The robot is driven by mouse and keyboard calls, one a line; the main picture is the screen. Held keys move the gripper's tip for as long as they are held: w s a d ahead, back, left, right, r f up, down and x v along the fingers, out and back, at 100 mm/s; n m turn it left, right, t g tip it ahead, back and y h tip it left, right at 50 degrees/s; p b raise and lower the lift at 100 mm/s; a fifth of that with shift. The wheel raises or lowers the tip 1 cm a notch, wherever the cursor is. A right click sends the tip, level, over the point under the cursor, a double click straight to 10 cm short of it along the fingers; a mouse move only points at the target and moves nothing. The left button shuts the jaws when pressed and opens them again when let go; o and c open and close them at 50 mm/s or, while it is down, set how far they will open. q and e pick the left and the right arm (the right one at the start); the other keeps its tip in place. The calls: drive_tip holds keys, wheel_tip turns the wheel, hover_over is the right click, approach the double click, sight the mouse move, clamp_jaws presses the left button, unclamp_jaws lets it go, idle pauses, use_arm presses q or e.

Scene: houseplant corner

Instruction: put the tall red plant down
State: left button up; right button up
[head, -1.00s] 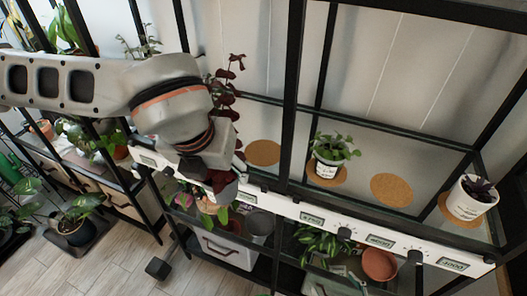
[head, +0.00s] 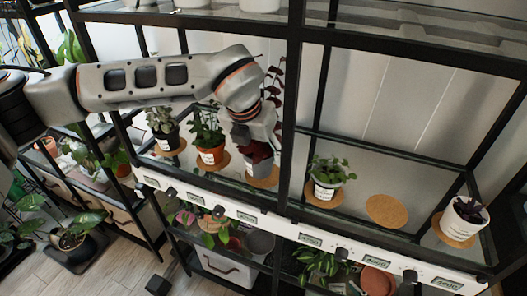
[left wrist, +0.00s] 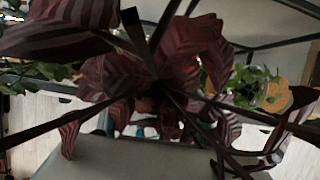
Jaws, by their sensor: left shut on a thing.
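The tall red plant (head: 273,82) has dark red leaves and rises behind my left gripper in the head view. Its pale labelled pot (head: 260,169) shows just below the gripper, at a round cork mat (head: 266,182) on the glass shelf. I cannot tell whether the pot touches the mat. My left gripper (head: 256,150) is shut on the plant's pot; its fingers are mostly hidden. In the left wrist view, dark striped leaves (left wrist: 190,55) fill much of the picture and hide the pot. My right gripper is not in view.
An orange-potted plant (head: 209,150) and a dark-potted plant (head: 166,138) stand to the left. A black post (head: 291,120) is close on the right. Beyond it are a white-potted plant (head: 325,185), an empty cork mat (head: 387,211) and another white pot (head: 460,222).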

sight(262, 150)
use_arm(q)
drive_tip(key=shift+w+d, duration=0.3)
drive_tip(key=shift+w, duration=0.3)
drive_tip(key=shift+w+d, duration=0.25)
drive_tip(key=shift+w, duration=0.3)
drive_tip(key=shift+f+p, duration=0.5)
drive_tip(key=shift+f, duration=1.25)
drive_tip(key=shift+f, duration=0.1)
drive_tip(key=o, duration=0.9)
drive_tip(key=shift+f, duration=0.1)
drive_tip(key=shift+c, duration=0.2)
drive_tip(key=shift+o, duration=0.3)
